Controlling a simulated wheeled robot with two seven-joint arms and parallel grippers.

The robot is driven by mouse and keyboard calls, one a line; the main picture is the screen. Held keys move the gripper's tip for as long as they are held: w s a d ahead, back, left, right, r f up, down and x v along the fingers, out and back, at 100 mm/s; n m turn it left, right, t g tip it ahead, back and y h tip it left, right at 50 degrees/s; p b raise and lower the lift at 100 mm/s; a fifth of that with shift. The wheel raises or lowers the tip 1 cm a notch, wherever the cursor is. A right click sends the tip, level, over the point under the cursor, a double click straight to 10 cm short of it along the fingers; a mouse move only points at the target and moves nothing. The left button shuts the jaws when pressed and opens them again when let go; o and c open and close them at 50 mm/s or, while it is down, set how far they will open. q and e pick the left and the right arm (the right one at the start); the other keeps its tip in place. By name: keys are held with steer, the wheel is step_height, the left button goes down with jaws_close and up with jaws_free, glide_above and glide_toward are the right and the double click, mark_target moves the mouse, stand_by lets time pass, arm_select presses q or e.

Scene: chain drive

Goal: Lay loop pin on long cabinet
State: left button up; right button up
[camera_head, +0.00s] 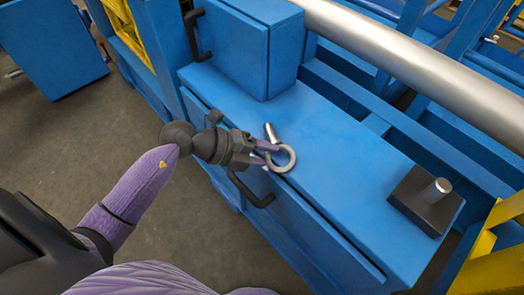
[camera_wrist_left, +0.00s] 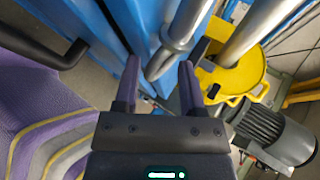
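The loop pin, a silver ring (camera_head: 281,158) with a short shaft (camera_head: 270,132), is over the near edge of the long blue cabinet (camera_head: 330,165) in the head view. I cannot tell whether it rests fully on the top. My left gripper (camera_head: 270,155) reaches in from the left, its purple fingertips apart at the ring. In the left wrist view the left gripper (camera_wrist_left: 158,65) also shows its fingers spread, with no grip on anything visible. A silver shape stands beyond them; I cannot tell if it is the pin. My right gripper is not in view.
A dark block with a metal peg (camera_head: 425,198) stands at the cabinet's right end. A blue box (camera_head: 250,45) rises behind its left end. A black handle (camera_head: 250,190) sticks out in front. A thick silver roller (camera_head: 420,65) runs behind. The cabinet top between is clear.

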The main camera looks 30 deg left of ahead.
arm_select(q)
steer(key=shift+r, duration=0.25)
steer(key=p+v, duration=0.5)
steer(key=v, duration=0.6)
steer(key=s+a+f+n+y, duration=0.2)
steer(key=s+f+n+y, duration=0.35)
steer(key=f+n, duration=0.6)
steer(key=s+a+f+n+y, duration=0.2)
steer(key=s+f+n+y, duration=0.2)
steer(key=s+f+n, duration=0.75)
steer(key=s+d+f+g, duration=0.3)
steer(key=s+f+g, duration=0.1)
steer(key=s, duration=0.5)
steer(key=s+d+f+n+g, duration=0.1)
steer(key=s+d+f+g, duration=0.2)
steer(key=s, duration=0.7)
step_height(320, 180, down, 3)
steer(key=shift+s+f+n+g, duration=0.25)
steer(key=shift+s+n+g, duration=0.05)
steer(key=shift+g, duration=0.8)
